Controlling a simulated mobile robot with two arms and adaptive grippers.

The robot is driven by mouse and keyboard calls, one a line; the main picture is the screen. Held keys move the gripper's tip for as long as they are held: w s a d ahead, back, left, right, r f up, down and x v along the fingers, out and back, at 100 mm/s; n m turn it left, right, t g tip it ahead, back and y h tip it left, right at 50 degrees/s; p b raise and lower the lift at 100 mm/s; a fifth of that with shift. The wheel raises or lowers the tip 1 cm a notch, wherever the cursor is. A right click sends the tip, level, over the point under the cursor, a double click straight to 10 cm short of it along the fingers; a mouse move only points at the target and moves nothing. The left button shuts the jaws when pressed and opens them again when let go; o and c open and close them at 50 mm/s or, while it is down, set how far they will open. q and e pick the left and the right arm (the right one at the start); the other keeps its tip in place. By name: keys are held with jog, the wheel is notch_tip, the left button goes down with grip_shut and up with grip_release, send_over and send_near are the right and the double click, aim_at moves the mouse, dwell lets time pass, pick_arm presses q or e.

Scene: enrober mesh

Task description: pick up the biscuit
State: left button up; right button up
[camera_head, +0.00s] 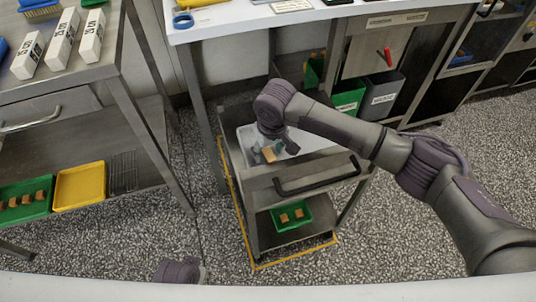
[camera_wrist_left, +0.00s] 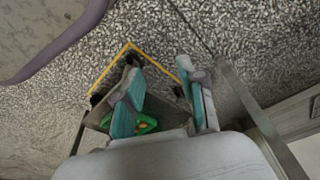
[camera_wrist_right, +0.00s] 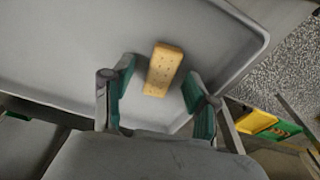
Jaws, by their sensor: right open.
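The biscuit (camera_wrist_right: 163,70) is a tan, oblong piece with small holes, lying in a light grey tray (camera_wrist_right: 75,40) in the right wrist view. In the head view the biscuit (camera_head: 269,154) shows small in the tray (camera_head: 312,138) on the cart's top. My right gripper (camera_wrist_right: 158,92) is open over the tray, with one finger on each side of the biscuit's near end; I cannot tell whether they touch it. In the head view my right gripper (camera_head: 268,146) is partly hidden by its wrist. My left gripper (camera_wrist_left: 160,100) is open and empty, above the floor and the cart's lower level.
The cart (camera_head: 262,185) has a black handle (camera_head: 318,177) and a green tray (camera_head: 305,211) of biscuits below. A table with white boxes (camera_head: 63,38) stands left, with green and yellow trays (camera_head: 80,187) on its shelf. A workbench (camera_head: 225,28) stands behind the cart.

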jog(key=c, duration=0.9)
jog(key=shift+c, duration=0.2)
jog(key=shift+r, duration=0.15)
